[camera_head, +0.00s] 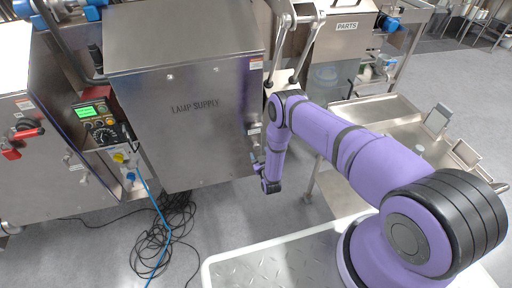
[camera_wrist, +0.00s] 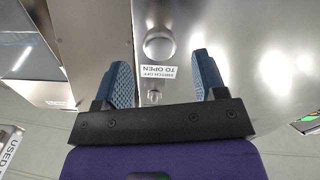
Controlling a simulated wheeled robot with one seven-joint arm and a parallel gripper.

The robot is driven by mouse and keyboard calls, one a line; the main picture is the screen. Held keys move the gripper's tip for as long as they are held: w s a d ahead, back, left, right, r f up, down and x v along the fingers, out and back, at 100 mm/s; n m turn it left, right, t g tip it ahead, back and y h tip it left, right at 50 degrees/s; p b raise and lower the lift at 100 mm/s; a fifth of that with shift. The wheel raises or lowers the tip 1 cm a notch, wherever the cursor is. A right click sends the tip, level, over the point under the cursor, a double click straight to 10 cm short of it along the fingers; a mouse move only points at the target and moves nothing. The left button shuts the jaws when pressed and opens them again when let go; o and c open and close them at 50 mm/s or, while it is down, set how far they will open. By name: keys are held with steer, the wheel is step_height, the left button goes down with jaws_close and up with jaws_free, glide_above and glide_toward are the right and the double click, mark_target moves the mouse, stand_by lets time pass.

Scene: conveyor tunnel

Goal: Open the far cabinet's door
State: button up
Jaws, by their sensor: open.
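A steel cabinet marked LAMP SUPPLY (camera_head: 195,130) stands in the middle of the head view, its front door shut. My gripper (camera_head: 257,168) is at the right edge of that door, small and partly hidden by the wrist. In the wrist view my gripper (camera_wrist: 162,66) is open, with blue ribbed fingers apart. A round metal knob (camera_wrist: 159,43) shows beyond and between the fingertips; contact cannot be told. Below it are an upside-down label (camera_wrist: 158,72) reading "SWITCH OFF TO OPEN" and a small metal fitting (camera_wrist: 154,96). Nothing is held.
Another steel cabinet (camera_head: 50,180) with a red handle (camera_head: 27,131) stands at left. Between them is a control box (camera_head: 97,118) with a lit green screen. Black cables (camera_head: 165,235) lie on the floor. A PARTS bin (camera_head: 340,45) and a steel sink bench (camera_head: 380,110) are at right.

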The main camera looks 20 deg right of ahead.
mark_target(257, 148)
steer(key=shift+w, duration=2.7)
steer(key=shift+c, duration=0.3)
jaws_close()
